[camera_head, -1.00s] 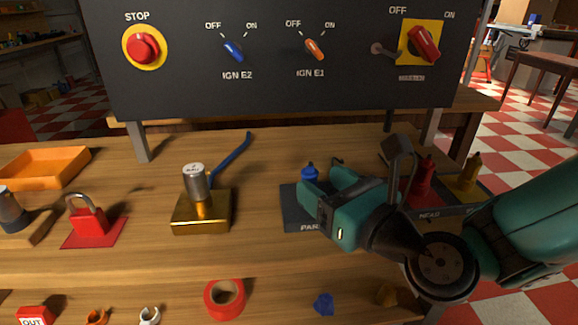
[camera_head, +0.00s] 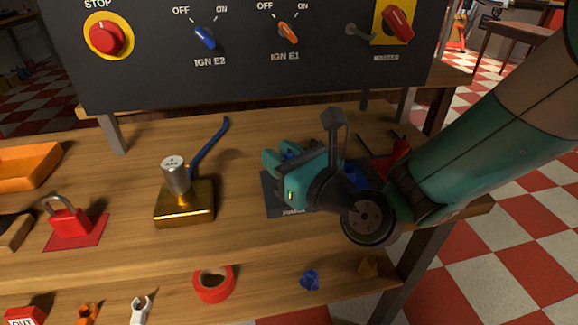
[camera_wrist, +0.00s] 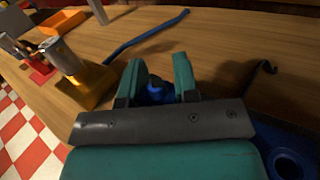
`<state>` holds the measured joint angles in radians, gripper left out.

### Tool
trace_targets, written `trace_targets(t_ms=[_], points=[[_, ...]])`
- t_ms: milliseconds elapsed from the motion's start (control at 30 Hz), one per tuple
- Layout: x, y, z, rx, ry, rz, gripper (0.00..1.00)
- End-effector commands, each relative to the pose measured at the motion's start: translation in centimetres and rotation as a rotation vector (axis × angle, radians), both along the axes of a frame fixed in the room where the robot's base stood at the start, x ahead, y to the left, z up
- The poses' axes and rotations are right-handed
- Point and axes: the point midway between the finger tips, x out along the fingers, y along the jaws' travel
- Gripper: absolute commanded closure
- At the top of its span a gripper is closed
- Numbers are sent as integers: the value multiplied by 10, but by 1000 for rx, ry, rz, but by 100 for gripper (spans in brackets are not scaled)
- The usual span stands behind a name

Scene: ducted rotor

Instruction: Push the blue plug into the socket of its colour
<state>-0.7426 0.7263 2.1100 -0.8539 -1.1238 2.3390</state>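The blue plug (camera_head: 291,153) stands at the dark park plate (camera_head: 273,202), partly hidden by my gripper. My gripper (camera_head: 284,157) reaches over the plate from the right, with its teal fingers on either side of the plug. In the wrist view the blue plug (camera_wrist: 157,92) shows between the two fingers (camera_wrist: 159,75). The fingers stand apart; whether they touch the plug I cannot tell. A blue piece with a round hole, which looks like the blue socket (camera_wrist: 288,163), is at the lower right of the wrist view; part of it shows behind my gripper in the head view (camera_head: 353,174).
A brass block with a steel cylinder (camera_head: 184,205) and a blue lever (camera_head: 211,146) stand left of the plate. A red padlock (camera_head: 68,217) is further left. A control panel (camera_head: 245,62) rises behind.

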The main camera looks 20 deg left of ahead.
Motion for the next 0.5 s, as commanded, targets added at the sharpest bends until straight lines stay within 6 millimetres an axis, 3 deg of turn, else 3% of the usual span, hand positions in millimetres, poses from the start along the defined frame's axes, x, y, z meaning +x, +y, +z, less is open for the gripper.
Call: trace_targets(t_ms=[300, 500], points=[[0, -1, 2, 0, 0, -1, 95], [0, -1, 20, 1, -2, -1, 95]])
